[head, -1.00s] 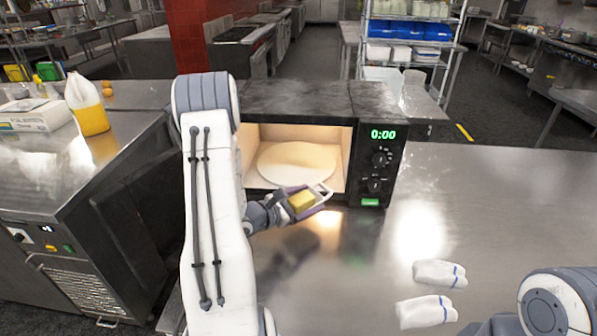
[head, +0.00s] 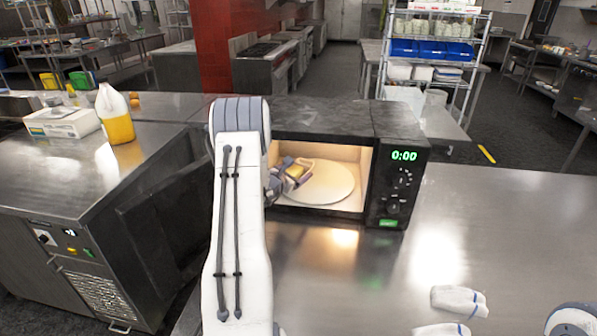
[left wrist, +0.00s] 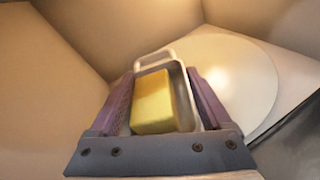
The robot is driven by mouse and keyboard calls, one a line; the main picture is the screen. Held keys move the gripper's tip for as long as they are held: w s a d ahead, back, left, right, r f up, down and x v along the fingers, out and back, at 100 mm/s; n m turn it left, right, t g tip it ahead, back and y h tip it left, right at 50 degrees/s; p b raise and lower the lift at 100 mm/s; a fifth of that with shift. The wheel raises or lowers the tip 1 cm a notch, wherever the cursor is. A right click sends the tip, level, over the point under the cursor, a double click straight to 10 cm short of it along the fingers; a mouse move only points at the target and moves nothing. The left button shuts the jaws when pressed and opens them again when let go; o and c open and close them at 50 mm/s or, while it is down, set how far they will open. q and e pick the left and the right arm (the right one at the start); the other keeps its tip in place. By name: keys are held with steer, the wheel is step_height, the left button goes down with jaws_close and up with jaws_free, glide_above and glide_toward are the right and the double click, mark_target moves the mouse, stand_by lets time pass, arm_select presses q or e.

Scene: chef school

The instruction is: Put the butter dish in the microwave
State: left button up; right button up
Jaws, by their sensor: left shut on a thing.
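The butter dish (left wrist: 140,58), a white dish with a handle and a yellow block of butter (left wrist: 154,103) in it, is held between the fingers of my left gripper (left wrist: 160,95). In the head view my left gripper (head: 297,172) is inside the open microwave (head: 396,185), over the left part of the round turntable (head: 328,186). The left wrist view shows the turntable (left wrist: 238,85) to the right of the dish. Whether the dish touches the turntable cannot be told. My right gripper is not seen.
The microwave stands on a steel table (head: 480,230), with 0:00 on its display. Two white rolled cloths (head: 459,301) lie at the front right. A yellow bottle (head: 116,115) and a white box (head: 62,122) stand on the left counter. The middle of the table is clear.

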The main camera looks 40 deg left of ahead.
mark_target(299, 176)
arm_select(q)
steer(key=shift+w+a, duration=0.6)
steer(key=shift+w, duration=0.35)
steer(key=shift+w+f+p, duration=0.1)
steer(key=shift+p, duration=0.2)
step_height(299, 176, down, 3)
steer(key=shift+f+p, duration=0.15)
steer(key=shift+p, duration=0.45)
steer(key=o, duration=1.5)
steer(key=shift+o, duration=0.2)
steer(key=b+v, duration=0.2)
steer(key=v, duration=0.5)
steer(key=shift+s, duration=0.35)
